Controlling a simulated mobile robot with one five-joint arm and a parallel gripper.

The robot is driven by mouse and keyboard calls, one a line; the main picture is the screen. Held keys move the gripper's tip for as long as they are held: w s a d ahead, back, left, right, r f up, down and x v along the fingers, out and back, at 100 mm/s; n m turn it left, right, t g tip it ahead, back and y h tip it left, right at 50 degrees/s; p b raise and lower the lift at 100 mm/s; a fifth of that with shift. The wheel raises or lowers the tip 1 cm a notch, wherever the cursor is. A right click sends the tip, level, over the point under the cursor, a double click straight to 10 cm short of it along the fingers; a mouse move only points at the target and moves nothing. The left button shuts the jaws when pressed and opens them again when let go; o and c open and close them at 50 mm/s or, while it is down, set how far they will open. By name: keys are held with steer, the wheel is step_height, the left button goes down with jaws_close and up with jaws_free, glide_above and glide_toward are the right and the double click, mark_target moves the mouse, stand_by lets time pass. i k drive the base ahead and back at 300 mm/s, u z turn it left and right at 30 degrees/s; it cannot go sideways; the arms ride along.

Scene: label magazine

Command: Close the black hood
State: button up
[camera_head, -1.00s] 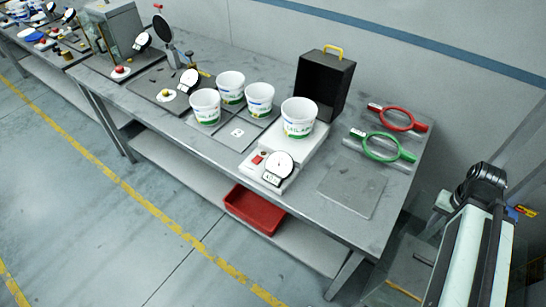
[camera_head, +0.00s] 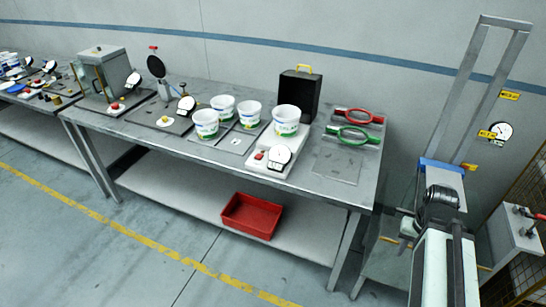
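My gripper is not in view.
Several more white buckets (camera_head: 206,124) stand to the left on the grey table (camera_head: 215,162). A red bin (camera_head: 252,216) is on the lower shelf. A tall grey frame (camera_head: 463,90) stands at right; floor in front is clear.

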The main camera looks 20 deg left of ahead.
mark_target(301, 90)
steer(key=u, duration=1.1)
steer(key=i, duration=1)
steer(key=z, duration=0.05)
steer(key=k, duration=0.3)
steer(key=u, duration=0.9)
steer(key=i, duration=1.8)
steer(key=u, duration=0.4)
